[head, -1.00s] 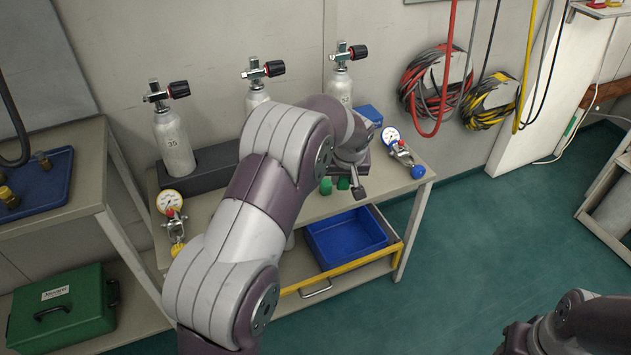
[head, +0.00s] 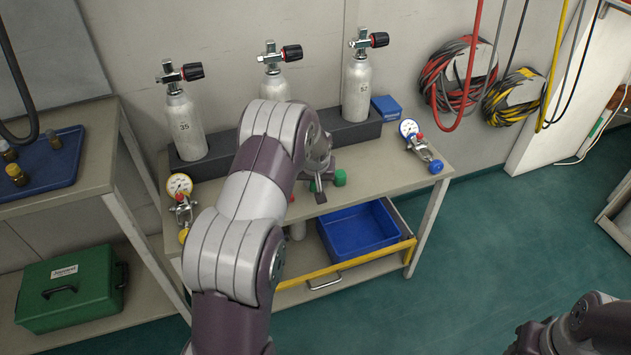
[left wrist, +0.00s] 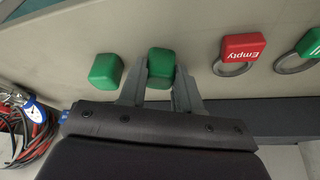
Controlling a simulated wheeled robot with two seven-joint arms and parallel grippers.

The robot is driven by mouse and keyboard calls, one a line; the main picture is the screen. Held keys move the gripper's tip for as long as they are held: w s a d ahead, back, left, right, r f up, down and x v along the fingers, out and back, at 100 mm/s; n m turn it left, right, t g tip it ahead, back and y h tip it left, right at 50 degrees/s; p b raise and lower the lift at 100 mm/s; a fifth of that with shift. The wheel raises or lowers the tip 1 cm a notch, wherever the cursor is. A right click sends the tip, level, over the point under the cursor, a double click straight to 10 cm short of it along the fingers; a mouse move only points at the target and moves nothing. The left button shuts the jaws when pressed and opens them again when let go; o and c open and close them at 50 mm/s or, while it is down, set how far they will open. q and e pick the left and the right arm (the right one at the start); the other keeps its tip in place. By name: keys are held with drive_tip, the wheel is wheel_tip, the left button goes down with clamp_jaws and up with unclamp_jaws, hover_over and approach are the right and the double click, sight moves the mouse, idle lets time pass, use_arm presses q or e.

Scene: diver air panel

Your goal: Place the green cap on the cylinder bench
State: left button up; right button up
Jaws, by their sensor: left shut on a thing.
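My left gripper (head: 318,192) is low over the front part of the cylinder bench (head: 388,166). In the left wrist view its fingers (left wrist: 160,88) are shut on a green cap (left wrist: 161,62). I cannot tell whether this cap touches the bench top. A second green cap (left wrist: 105,70) stands on the bench just left of the fingers in that view. A green cap also shows right of the gripper in the head view (head: 340,177). The gripper and forearm hide part of the bench. Only part of my right arm shows at the lower right; its fingers are out of frame.
Three cylinders stand in a dark rack (head: 218,158) at the bench's back. Gauge regulators (head: 181,198) (head: 420,148) lie at both ends. A red "Empty" tag (left wrist: 243,46) and a green tag (left wrist: 312,42) lie near the gripper. A blue bin (head: 358,232) sits below.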

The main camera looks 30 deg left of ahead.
use_arm(q)
drive_tip(key=shift+s, duration=0.1)
drive_tip(key=shift+f, duration=0.15)
drive_tip(key=o, duration=1)
drive_tip(key=shift+r, duration=0.4)
drive_tip(key=d+p+v, duration=0.1)
drive_tip(key=p+v, duration=0.1)
drive_tip(key=v, duration=1)
drive_tip(key=s+d+m+g, duration=0.1)
drive_tip(key=s+d+m, duration=0.1)
drive_tip(key=s+d, duration=0.2)
drive_tip(key=s+d+m+h, duration=0.1)
drive_tip(key=s+d, duration=0.4)
drive_tip(key=s, duration=0.6)
drive_tip(key=s+d+m+g+h, duration=0.1)
drive_tip(key=s+d+m, duration=0.1)
drive_tip(key=s+d, duration=0.2)
drive_tip(key=s, duration=0.3)
drive_tip(key=shift+s+d+m+g, duration=0.3)
drive_tip(key=shift+s, duration=0.1)
